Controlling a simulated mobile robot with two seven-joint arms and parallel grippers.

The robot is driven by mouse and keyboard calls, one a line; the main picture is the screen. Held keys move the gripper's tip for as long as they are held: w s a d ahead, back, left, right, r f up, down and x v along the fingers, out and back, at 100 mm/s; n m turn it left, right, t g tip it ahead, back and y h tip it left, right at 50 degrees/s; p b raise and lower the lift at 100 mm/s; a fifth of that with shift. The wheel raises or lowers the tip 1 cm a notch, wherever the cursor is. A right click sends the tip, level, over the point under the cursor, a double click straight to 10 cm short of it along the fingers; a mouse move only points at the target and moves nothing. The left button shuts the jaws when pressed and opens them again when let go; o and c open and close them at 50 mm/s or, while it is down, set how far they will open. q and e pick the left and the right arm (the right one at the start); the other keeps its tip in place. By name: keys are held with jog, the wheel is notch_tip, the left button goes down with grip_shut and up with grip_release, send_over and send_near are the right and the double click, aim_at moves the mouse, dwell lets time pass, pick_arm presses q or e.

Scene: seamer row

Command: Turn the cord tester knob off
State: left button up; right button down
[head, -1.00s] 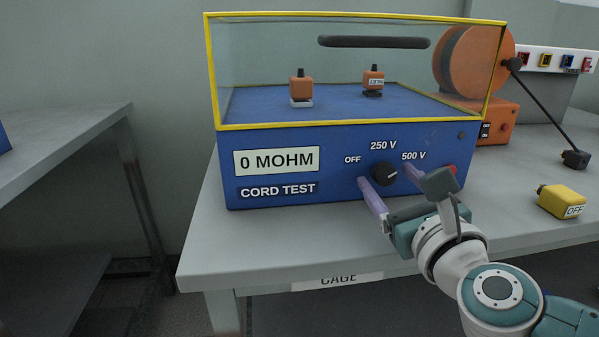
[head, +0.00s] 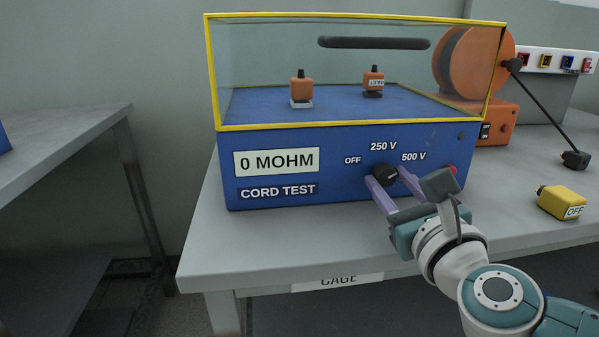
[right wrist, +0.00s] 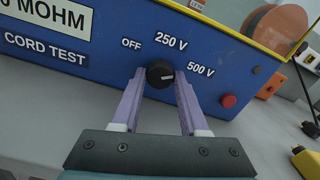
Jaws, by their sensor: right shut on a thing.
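The black cord tester knob (head: 385,174) sits on the blue front of the cord tester (head: 330,135), among the marks OFF, 250 V and 500 V. In the right wrist view, the knob (right wrist: 160,73) has a white mark on its right side, roughly toward 500 V. My right gripper (head: 386,177) has its two lilac fingers on either side of the knob, shut on it. The display (head: 276,160) reads 0 MOHM. My left gripper is not in view.
A red button (right wrist: 228,100) is just right of the knob. A yellow block marked OFF (head: 562,202) lies on the bench (head: 290,240) to the right. An orange reel machine (head: 473,68) stands behind. A yellow-framed clear cage (head: 345,70) tops the tester.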

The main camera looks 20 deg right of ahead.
jog(key=shift+n, duration=0.5)
jog(key=n+p, duration=0.1)
jog(key=n, duration=0.3)
jog(key=shift+r+n, duration=0.1)
jog(key=shift+n, duration=0.3)
jog(key=n+p, duration=0.2)
jog(key=n, duration=0.4)
jog(key=n+p, duration=0.1)
jog(key=n, duration=0.5)
jog(key=shift+n, duration=0.4)
jog(key=n+p, duration=0.1)
jog(key=n, duration=0.3)
jog(key=shift+n, duration=0.7)
jog(key=shift+c, duration=2.1)
grip_release()
